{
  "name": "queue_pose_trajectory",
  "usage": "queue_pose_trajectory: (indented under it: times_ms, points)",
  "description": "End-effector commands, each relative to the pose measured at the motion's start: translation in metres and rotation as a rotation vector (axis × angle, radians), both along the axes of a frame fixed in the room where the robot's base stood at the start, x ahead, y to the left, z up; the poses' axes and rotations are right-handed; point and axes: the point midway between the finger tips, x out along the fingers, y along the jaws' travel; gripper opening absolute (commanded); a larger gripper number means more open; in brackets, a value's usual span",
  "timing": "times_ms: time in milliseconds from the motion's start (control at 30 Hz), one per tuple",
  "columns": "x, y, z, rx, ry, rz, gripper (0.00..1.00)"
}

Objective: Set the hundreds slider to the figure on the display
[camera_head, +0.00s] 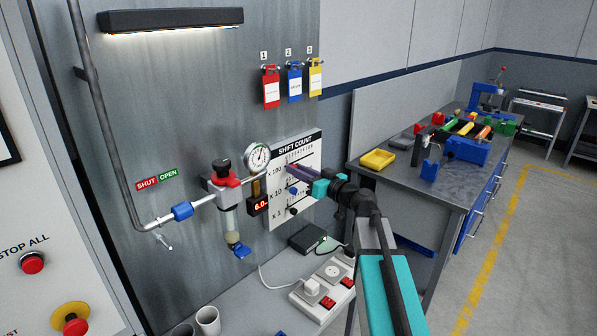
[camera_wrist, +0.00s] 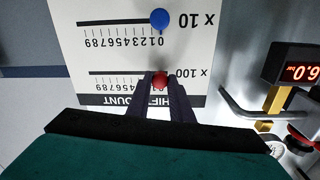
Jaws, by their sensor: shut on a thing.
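The shift count board (camera_head: 309,150) is a white panel with three scaled slider rows, x 100, x 10 and x 1. My gripper (camera_head: 291,167) reaches the x 100 row at the top; its dark fingers hide the knob in the head view. The wrist view shows the board upside down, with my gripper (camera_wrist: 160,84) shut on the red hundreds knob (camera_wrist: 160,79), near the 0 end of its scale. The display (camera_head: 258,206) left of the board has red digits reading 6.0; it also shows in the wrist view (camera_wrist: 299,72).
The blue x 10 knob (camera_wrist: 159,20) is at 0, close to my fingers. A black x 1 knob (camera_head: 292,211) is below. A pressure gauge (camera_head: 257,157) and valve pipework (camera_head: 222,180) stand left of the board. A power strip (camera_head: 325,287) lies below; a cluttered workbench (camera_head: 440,180) is right.

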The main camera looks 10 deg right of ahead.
Motion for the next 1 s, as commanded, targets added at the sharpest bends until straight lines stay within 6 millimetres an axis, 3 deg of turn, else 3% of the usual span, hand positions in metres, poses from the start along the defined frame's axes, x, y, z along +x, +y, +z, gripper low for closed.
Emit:
queue_pose_trajectory:
  times_ms: [1000]
  points:
    - [0.025, -0.033, 0.0, 0.001, 0.001, 0.0, 0.0]
